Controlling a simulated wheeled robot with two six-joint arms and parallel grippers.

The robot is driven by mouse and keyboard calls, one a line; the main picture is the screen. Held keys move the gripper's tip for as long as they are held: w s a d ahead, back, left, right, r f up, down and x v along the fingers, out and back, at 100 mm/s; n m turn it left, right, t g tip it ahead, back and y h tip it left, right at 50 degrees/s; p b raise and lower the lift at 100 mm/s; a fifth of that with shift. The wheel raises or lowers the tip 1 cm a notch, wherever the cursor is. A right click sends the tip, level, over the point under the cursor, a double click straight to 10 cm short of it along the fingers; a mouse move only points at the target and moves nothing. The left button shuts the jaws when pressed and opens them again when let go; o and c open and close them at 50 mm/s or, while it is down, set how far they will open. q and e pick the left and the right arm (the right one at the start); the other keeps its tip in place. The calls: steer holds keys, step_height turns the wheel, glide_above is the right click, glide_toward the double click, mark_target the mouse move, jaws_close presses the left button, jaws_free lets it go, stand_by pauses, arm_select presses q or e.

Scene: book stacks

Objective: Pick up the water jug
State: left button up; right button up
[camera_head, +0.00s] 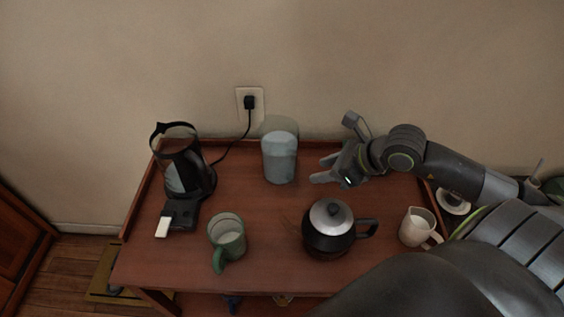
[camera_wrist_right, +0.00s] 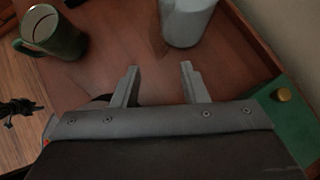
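A pale blue-grey cylindrical container (camera_head: 279,158), likely the water jug, stands upright near the back middle of the wooden table. It also shows at the top of the right wrist view (camera_wrist_right: 187,20). My right gripper (camera_head: 319,170) is open and empty, just right of this container, with its fingers pointing towards it and a gap between. In the right wrist view its two fingers (camera_wrist_right: 160,70) are spread apart with only tabletop between them. A small cream pitcher (camera_head: 416,227) stands at the table's right side. My left gripper is not in view.
A dark coffee-maker-like appliance (camera_head: 185,165) stands at the left, its cord running to a wall socket (camera_head: 249,103). A green-handled mug (camera_head: 228,238) and a black-and-silver kettle (camera_head: 329,230) stand in front. The table (camera_head: 165,264) has a raised rim at its back and sides.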

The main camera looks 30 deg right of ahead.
mark_target(296, 185)
steer(key=shift+a+r+x, duration=0.1)
steer(key=shift+a+x, duration=0.05)
steer(key=shift+x, duration=2.15)
steer(key=shift+a+r+x, duration=0.15)
steer(key=shift+x, duration=2.1)
steer(key=shift+w, duration=0.1)
steer(key=shift+c, duration=0.3)
jaws_close()
steer(key=shift+r, duration=0.15)
